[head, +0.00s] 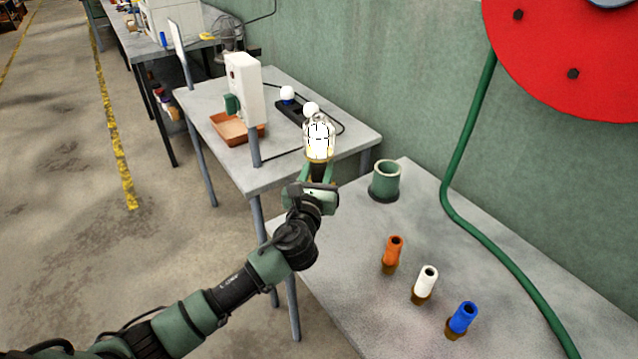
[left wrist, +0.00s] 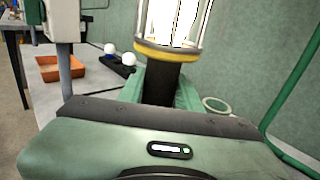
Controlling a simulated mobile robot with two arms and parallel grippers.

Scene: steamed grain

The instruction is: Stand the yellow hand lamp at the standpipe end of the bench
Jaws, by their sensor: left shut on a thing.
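The hand lamp (head: 319,140) is a lit white bulb in a clear cage with a yellow collar and a black handle. My left gripper (head: 318,174) is shut on the black handle and holds the lamp upright, in the air. In the left wrist view the yellow collar of the lamp (left wrist: 167,52) sits just above the green fingers. A short, open green pipe (head: 386,180) stands at the far end of the near grey bench (head: 345,275), right of the gripper. The pipe's rim (left wrist: 216,105) also shows in the left wrist view. My right gripper is not in view.
Orange (head: 392,254), white (head: 425,284) and blue (head: 462,319) tubes stand in a row on the near bench. A second bench (head: 200,102) behind holds a white machine (head: 245,88), an orange tray (head: 232,128) and a black strip with white balls. A green hose (head: 468,140) hangs on the right.

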